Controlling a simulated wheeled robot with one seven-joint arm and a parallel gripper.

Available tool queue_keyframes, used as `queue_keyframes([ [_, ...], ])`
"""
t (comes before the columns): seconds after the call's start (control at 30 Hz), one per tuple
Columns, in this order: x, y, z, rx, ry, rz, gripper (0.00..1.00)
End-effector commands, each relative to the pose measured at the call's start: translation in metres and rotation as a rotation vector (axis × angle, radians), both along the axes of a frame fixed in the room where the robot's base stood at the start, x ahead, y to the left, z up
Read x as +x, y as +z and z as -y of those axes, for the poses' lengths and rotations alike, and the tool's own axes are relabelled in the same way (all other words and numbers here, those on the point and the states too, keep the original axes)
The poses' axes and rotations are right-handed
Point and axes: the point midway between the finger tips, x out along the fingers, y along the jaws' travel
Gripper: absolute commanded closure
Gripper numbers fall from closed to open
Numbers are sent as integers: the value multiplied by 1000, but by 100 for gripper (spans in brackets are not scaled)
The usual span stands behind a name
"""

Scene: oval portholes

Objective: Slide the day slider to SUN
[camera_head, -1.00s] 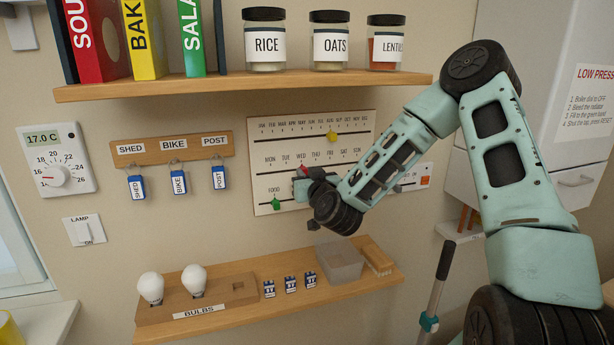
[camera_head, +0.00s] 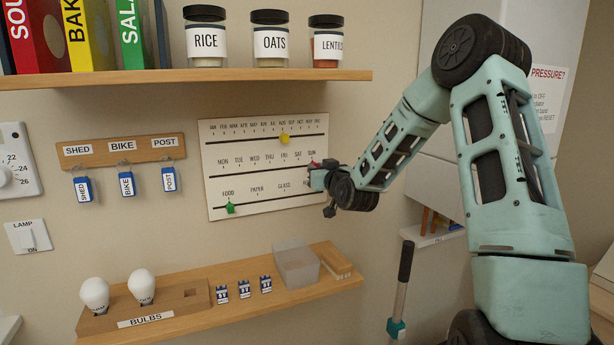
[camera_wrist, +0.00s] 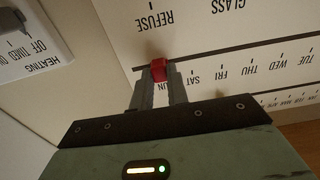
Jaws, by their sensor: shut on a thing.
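The white slider board (camera_head: 215,165) has three slots, for months, days and waste types. The red day slider (camera_head: 313,164) shows beside my gripper (camera_head: 316,175), just under the SUN label, at the right end of the day slot. In the wrist view, which is upside down, the red slider (camera_wrist: 158,70) sits between the two fingertips of my gripper (camera_wrist: 160,76). The fingers are shut on it. It is at the slot's end by the SUN label, which the fingers partly cover.
A yellow slider (camera_head: 285,140) stands near AUG on the month slot. A green slider (camera_head: 230,208) is at FOOD on the lowest slot. A heating switch panel (camera_wrist: 30,35) is close beside the board. A shelf (camera_head: 210,300) with bulbs and a clear bin is below.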

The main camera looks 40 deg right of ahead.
Motion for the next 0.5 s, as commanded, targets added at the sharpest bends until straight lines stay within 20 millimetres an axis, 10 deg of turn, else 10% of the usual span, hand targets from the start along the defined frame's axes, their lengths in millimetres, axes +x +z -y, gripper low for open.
queue_keyframes([
  [0.37, -2, 0, 7, 0, -9, -1, 100],
  [0.4, -2, 0, 7, 0, -10, -1, 73],
  [0.5, -2, 0, 6, 0, -9, -1, 62],
])
